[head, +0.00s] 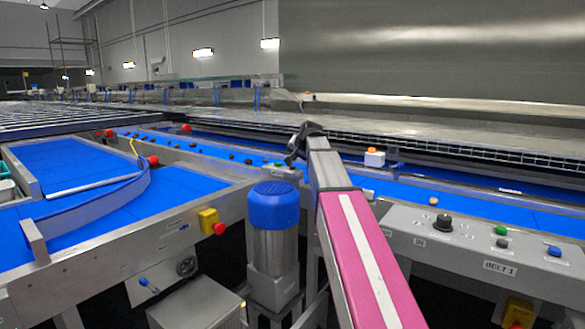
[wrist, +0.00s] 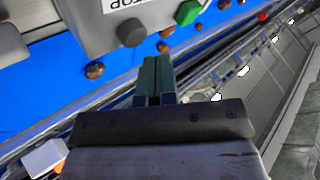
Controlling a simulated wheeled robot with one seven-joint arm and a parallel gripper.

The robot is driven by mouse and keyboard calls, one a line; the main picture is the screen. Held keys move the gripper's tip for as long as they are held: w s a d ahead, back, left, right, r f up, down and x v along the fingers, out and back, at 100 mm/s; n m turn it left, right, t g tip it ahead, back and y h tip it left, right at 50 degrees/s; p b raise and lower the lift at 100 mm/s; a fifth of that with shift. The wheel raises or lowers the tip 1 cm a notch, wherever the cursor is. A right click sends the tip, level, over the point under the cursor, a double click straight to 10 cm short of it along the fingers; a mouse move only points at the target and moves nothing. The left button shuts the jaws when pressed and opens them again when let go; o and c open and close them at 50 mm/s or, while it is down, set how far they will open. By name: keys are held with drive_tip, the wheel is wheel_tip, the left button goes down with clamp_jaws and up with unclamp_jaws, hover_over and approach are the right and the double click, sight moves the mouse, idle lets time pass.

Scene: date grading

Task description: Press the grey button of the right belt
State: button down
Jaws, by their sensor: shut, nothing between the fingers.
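In the wrist view, a round dark grey button (wrist: 132,32) and a green button (wrist: 188,12) stand on a light grey box (wrist: 100,30) with a label ending in "TOP". My gripper (wrist: 156,68) is shut and empty, its fingertips just below the grey button in the picture; I see no contact. In the head view, my gripper (head: 291,157) is at the far end of my pink arm, close to a small control box (head: 290,172). Another panel marked "BELT 1" (head: 460,262) at right carries a grey button (head: 502,244), a green one (head: 501,230) and a blue one (head: 554,251).
A blue belt (head: 465,199) with rails runs behind the panel. Several brown dates lie on the blue belt (wrist: 60,75) in the wrist view. A white box with an orange button (head: 374,157) stands right of my arm. A blue-capped motor (head: 274,206) stands left of my arm.

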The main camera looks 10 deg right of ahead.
drive_tip(key=shift+r, duration=0.1)
drive_tip(key=shift+r, duration=2.4)
